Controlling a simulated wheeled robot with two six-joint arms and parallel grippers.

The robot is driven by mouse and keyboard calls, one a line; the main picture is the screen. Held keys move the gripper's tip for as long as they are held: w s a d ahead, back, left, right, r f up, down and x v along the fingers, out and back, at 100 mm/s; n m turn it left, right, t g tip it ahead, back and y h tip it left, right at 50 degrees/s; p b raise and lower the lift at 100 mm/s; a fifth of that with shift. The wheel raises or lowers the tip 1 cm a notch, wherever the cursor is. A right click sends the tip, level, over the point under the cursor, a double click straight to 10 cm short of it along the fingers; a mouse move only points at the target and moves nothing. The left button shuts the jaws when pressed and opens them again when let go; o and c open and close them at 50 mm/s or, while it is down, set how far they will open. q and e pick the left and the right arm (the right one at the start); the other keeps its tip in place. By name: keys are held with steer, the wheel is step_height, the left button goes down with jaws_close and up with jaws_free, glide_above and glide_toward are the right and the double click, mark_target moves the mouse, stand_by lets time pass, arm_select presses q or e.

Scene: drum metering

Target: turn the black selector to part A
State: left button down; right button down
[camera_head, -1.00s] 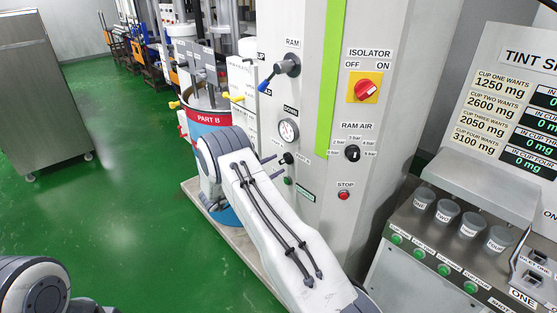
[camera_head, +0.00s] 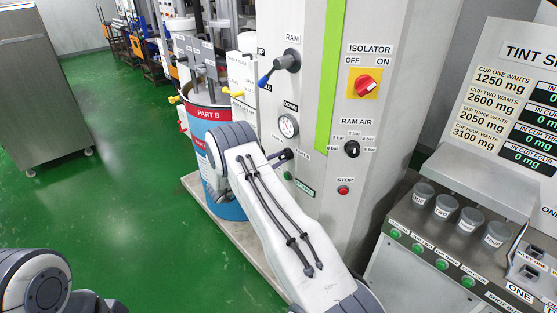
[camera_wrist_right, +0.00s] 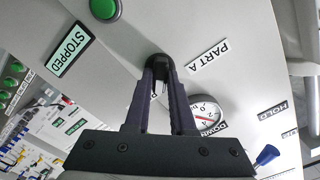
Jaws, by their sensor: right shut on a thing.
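The black selector (camera_wrist_right: 159,66) is on the grey machine panel in the right wrist view, mostly covered by my fingertips. My right gripper (camera_wrist_right: 160,80) is shut on it, with one dark finger on each side. The white PART A label (camera_wrist_right: 208,57) is beside it, to the right in that view. Which way the selector points cannot be told. In the head view the selector (camera_head: 287,154) is a small dark knob at the end of my right arm, and the gripper is mostly hidden behind the arm. My left gripper is not in view; only part of the left arm shows at lower left.
A pressure gauge (camera_head: 288,125), the blue-tipped RAM lever (camera_head: 280,66) and the red STOP button (camera_head: 343,190) are close by. The RAM AIR knob (camera_head: 352,149) and red ISOLATOR switch (camera_head: 366,86) are to the right. The PART B drum (camera_head: 208,114) stands to the left.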

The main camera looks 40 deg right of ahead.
steer(key=shift+f, duration=0.1)
steer(key=n+b, duration=0.1)
steer(key=n, duration=0.2)
steer(key=n+b, duration=0.1)
steer(key=n, duration=0.3)
steer(key=shift+n, duration=0.3)
steer(key=n, duration=0.4)
steer(key=shift+n, duration=0.3)
steer(key=n, duration=0.5)
steer(key=shift+p, duration=0.35)
steer(key=shift+a+n, duration=0.1)
steer(key=shift+n, duration=0.3)
steer(key=c, duration=0.8)
jaws_free()
steer(key=shift+o, duration=0.2)
